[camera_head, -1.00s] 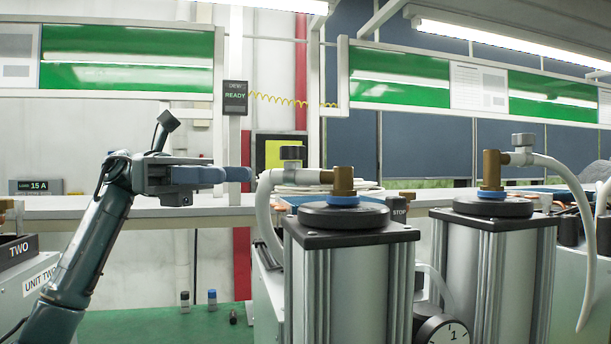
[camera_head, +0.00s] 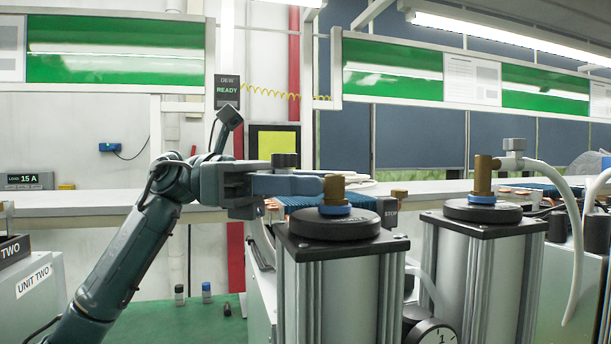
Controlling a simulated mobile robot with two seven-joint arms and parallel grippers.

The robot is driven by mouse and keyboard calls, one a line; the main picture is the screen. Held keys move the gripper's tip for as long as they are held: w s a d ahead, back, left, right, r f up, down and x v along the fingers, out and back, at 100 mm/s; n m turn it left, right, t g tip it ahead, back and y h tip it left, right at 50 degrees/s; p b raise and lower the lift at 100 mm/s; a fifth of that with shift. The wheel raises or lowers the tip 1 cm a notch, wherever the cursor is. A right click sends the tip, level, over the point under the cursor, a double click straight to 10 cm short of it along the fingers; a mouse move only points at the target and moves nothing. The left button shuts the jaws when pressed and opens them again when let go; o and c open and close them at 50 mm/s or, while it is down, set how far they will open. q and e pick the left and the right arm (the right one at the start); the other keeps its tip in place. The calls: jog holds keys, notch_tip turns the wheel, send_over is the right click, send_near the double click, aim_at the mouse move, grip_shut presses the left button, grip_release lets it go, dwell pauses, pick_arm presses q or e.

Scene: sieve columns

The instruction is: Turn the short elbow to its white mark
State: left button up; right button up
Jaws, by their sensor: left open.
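A brass elbow (camera_head: 334,187) with a blue collar (camera_head: 334,210) stands upright on the black cap (camera_head: 334,224) of the near column. Its side arm points left, mostly hidden behind my left gripper (camera_head: 316,185). A dark knob (camera_head: 285,160) shows above the fingers. My left gripper is open, its blue fingers level and pointing right at the elbow; I cannot tell whether they touch it. A second brass elbow (camera_head: 483,176) on the right column (camera_head: 482,211) points right into a pale hose (camera_head: 567,200). I cannot tell which elbow is the short one. No white mark is discernible. My right gripper is out of view.
A round gauge (camera_head: 432,333) sits low between the columns. A STOP box (camera_head: 388,212) is behind the near column. Small bottles (camera_head: 206,292) stand on the green surface (camera_head: 160,325) at lower left. A bench (camera_head: 90,203) runs behind.

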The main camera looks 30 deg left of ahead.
pick_arm(q)
grip_shut()
dwell(0.5)
